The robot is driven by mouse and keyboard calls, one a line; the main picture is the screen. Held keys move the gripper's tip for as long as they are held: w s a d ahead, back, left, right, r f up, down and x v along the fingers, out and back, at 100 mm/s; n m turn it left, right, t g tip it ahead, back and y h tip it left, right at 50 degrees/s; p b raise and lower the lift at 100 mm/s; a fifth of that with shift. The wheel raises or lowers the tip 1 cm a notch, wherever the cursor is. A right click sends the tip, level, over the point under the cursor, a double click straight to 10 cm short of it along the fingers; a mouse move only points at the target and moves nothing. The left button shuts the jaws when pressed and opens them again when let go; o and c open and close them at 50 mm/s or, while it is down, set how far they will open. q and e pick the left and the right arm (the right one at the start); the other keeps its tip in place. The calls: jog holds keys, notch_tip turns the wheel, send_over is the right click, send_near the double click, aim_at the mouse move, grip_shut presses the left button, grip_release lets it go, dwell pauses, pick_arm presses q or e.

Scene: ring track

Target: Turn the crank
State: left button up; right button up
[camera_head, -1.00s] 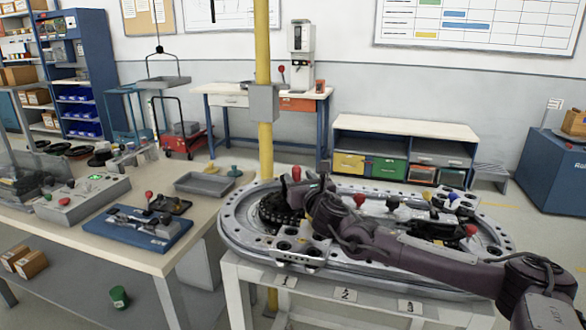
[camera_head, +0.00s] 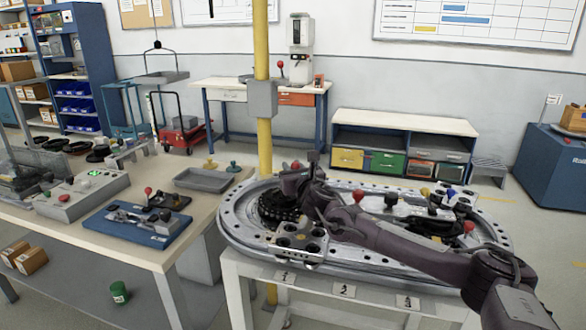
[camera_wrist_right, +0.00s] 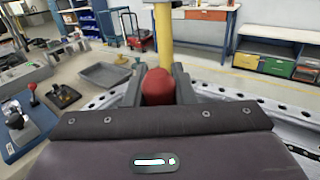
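The crank's red knob (camera_wrist_right: 157,86) sits between the two fingers of my right gripper (camera_wrist_right: 159,84) in the right wrist view. A finger lies close against each side of it, and the gripper looks shut on it. In the head view, my right gripper (camera_head: 297,181) is over the left end of the oval ring track (camera_head: 236,222), above a dark toothed wheel. Only a little of the red knob (camera_head: 295,165) shows there; my gripper hides the rest and most of the crank arm. My left gripper is not in view.
Other knobs stand on the track, including a red one (camera_head: 358,196) beside my right forearm and a blue one (camera_head: 450,193). A yellow post (camera_head: 265,150) rises behind the track. A workbench (camera_head: 150,255) with a control box and a grey tray (camera_head: 204,180) is at left.

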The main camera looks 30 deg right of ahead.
grip_shut()
jog(key=shift+d+n+y, duration=0.15)
jog(key=shift+n+y, duration=0.15)
jog(key=shift+y, duration=0.1)
